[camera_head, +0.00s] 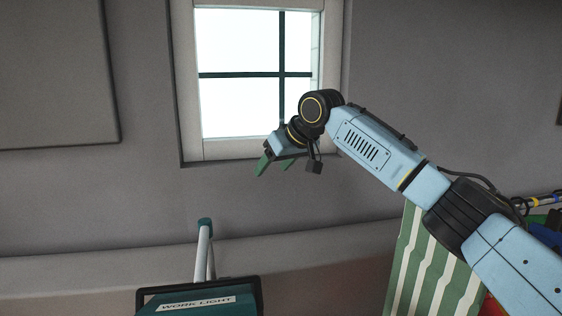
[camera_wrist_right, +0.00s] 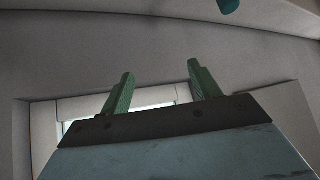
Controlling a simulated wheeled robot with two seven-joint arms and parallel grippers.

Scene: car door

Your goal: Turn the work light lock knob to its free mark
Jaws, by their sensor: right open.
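The work light (camera_head: 197,303) stands at the bottom of the head view, left of the middle. Its teal, dark-edged head carries a "WORK LIGHT" label, and a pale post (camera_head: 203,250) with a teal cap (camera_head: 205,223) rises behind it. I cannot make out a lock knob or a free mark. My right gripper (camera_head: 275,166) is raised in front of the wall below the window, above and to the right of the cap. Its green fingers are apart and empty, as the right wrist view (camera_wrist_right: 163,88) also shows. A teal rounded end (camera_wrist_right: 228,5) is cut off at that view's top edge.
A bright window (camera_head: 240,75) with dark bars is in the grey wall behind my right gripper. A green-and-white striped thing (camera_head: 425,262) stands at lower right, beneath my right arm, with coloured items beside it. Space between my gripper and the light looks clear.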

